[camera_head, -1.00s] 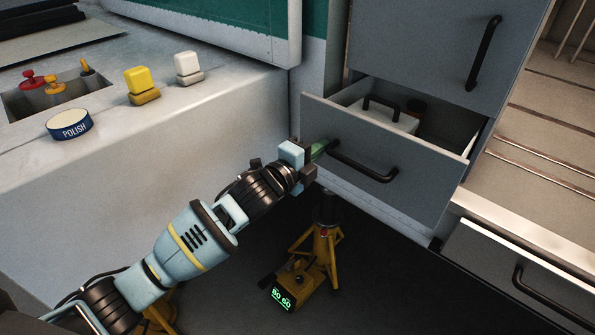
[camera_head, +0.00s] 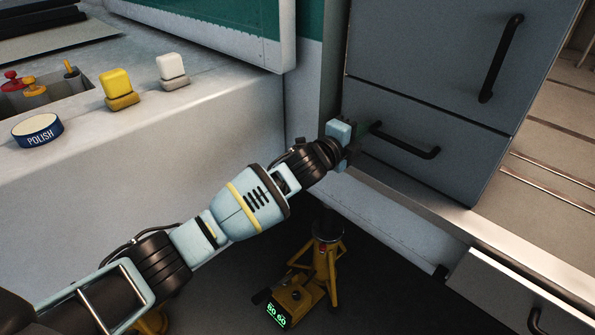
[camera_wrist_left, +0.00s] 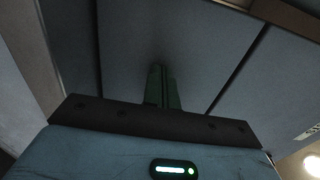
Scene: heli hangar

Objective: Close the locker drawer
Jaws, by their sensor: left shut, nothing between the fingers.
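The locker drawer (camera_head: 455,168) is a grey front with a black bar handle (camera_head: 408,142), below another grey drawer front. In the head view its face now sits level with the front above, and its inside is hidden. My left gripper (camera_head: 368,132) is at the left part of this drawer front, beside the left end of the handle, its fingertips against or very close to the face. In the left wrist view its green fingers (camera_wrist_left: 164,88) are together with nothing between them, pointing at a grey panel. My right gripper is in neither view.
A yellow jack stand (camera_head: 325,262) with a green-lit display stands on the dark floor below my left arm. A pale bench at left carries a polish tin (camera_head: 38,131), a yellow block (camera_head: 117,84) and a white block (camera_head: 171,68). Another handled drawer (camera_head: 510,292) is at lower right.

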